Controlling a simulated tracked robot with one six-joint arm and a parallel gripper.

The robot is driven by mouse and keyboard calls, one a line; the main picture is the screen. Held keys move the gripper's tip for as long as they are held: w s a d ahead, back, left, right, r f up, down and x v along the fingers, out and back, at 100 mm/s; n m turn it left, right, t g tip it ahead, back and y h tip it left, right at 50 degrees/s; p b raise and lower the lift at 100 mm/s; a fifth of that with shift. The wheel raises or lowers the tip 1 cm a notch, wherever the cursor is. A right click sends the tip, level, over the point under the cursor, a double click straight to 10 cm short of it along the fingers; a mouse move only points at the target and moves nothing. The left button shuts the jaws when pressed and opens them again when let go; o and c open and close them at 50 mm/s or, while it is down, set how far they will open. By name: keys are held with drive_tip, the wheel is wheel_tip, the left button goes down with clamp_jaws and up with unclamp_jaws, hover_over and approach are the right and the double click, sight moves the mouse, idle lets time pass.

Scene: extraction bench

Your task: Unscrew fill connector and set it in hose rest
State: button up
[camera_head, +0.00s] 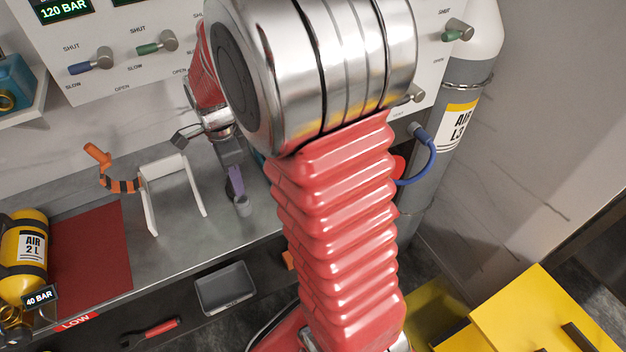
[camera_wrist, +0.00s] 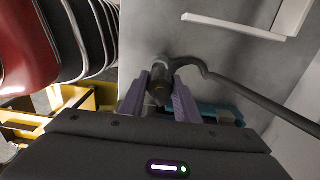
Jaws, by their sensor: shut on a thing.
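In the wrist view my gripper (camera_wrist: 164,84) has its purple fingers closed around a dark fill connector (camera_wrist: 159,77). A dark hose (camera_wrist: 250,100) curves from beside the connector toward the lower right. In the head view my gripper (camera_head: 236,185) is low over the grey bench, right of a white stand. A small grey cylindrical piece (camera_head: 243,207) shows at its fingertips. The white stand (camera_head: 168,168) is upright on the bench and may be the hose rest; I cannot tell for sure. Part of a white frame (camera_wrist: 240,26) also shows in the wrist view. My arm hides part of the bench.
A yellow air cylinder (camera_head: 24,245) lies by a red mat (camera_head: 95,262) at left. A valve panel (camera_head: 120,80) is behind. A grey cylinder (camera_head: 448,130) with a blue hose (camera_head: 432,160) stands right. A tray (camera_head: 225,287) sits below.

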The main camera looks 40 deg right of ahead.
drive_tip(key=shift+f, duration=1.75)
drive_tip(key=o, duration=1.2)
drive_tip(key=shift+o, duration=0.2)
wheel_tip(320, 180, up, 14)
drive_tip(key=shift+f, duration=0.15)
idle(0.8)
